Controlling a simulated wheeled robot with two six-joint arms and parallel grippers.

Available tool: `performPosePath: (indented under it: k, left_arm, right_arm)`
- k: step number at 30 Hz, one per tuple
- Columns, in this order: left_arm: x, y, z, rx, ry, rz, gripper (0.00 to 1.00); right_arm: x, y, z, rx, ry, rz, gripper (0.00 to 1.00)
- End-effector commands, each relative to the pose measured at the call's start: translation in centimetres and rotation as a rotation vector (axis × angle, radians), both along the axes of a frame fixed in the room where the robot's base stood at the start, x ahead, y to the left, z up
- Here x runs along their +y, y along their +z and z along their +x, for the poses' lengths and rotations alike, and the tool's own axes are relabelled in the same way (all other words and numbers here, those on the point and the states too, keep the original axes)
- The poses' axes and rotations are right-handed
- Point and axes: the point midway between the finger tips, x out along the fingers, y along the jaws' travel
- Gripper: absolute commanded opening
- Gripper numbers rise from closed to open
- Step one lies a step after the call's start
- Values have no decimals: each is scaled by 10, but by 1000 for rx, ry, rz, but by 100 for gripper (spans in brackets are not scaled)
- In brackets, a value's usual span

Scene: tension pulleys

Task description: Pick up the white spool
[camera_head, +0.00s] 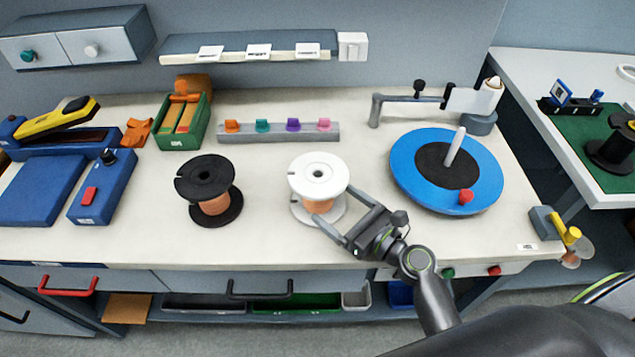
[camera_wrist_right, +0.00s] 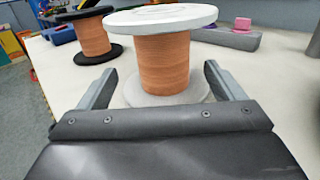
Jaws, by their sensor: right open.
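The white spool (camera_head: 318,178), wound with copper-coloured wire, stands upright on the bench in the middle of the head view. In the right wrist view the white spool (camera_wrist_right: 163,60) stands just beyond the fingers, its copper winding centred between them. My right gripper (camera_head: 338,212) is open at the spool's front right side, low near its bottom flange. In the right wrist view, its two fingers (camera_wrist_right: 158,88) are spread wide with nothing held between them. Contact with the spool cannot be told. My left gripper is not in view.
A black spool (camera_head: 208,190) stands to the left of the white one. A blue turntable (camera_head: 405,175) with a white post is on the right. A grey rail with coloured clips (camera_head: 278,132) lies behind. Bare bench lies between the spools.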

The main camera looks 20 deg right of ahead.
Motion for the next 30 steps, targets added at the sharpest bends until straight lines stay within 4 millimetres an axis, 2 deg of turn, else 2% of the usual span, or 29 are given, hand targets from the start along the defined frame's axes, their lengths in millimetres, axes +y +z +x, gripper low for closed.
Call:
performPosePath:
  k: [3,9,17,21,29,30]
  left_arm:
    - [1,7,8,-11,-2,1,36]
    - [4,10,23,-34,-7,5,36]
    - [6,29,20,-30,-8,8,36]
    - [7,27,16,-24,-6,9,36]
    - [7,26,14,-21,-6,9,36]
    - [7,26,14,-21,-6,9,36]
  right_arm:
    - [11,2,19,0,1,1,88]
    - [18,1,32,0,1,-2,88]
    - [30,17,63,-2,1,-1,88]
    - [37,12,76,0,0,-1,88]
    - [39,11,78,0,0,-2,88]
    - [39,11,78,0,0,-2,86]
